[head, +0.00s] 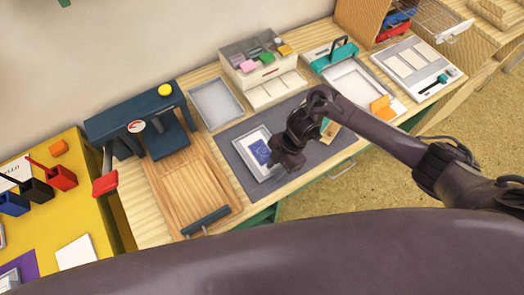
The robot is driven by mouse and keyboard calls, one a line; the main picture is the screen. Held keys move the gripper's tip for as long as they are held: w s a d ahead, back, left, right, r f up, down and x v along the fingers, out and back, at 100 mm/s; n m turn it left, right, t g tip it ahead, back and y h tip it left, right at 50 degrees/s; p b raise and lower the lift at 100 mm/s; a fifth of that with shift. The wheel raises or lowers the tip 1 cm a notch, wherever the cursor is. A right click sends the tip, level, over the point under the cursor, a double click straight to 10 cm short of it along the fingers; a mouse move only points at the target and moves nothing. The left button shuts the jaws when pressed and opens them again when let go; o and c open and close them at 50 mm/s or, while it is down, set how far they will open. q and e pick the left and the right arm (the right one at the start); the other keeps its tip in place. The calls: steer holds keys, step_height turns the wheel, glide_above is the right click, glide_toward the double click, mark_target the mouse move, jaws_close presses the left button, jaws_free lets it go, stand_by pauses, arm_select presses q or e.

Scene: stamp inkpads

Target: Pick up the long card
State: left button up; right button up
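My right gripper (284,163) hangs low over the dark grey mat (228,134), pointing down at the right edge of a shallow pale tray (249,142). A blue printed card (259,151) shows in this tray, partly covered by the gripper. A tan and teal card (331,130) lies on the mat, partly behind my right arm. I cannot tell which card is the long one, or whether the gripper fingers are open or touching anything. My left gripper is out of view.
A blue press (140,118) with a red-handled lever and a wooden board (187,180) stand left. A drawer box (262,68) stands behind, beside an empty grey tray (215,103). A teal-handled device (334,54) and orange notes (383,108) are right. A yellow table (110,240) is far left.

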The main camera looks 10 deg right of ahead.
steer(key=shift+f, duration=0.1)
jaws_close()
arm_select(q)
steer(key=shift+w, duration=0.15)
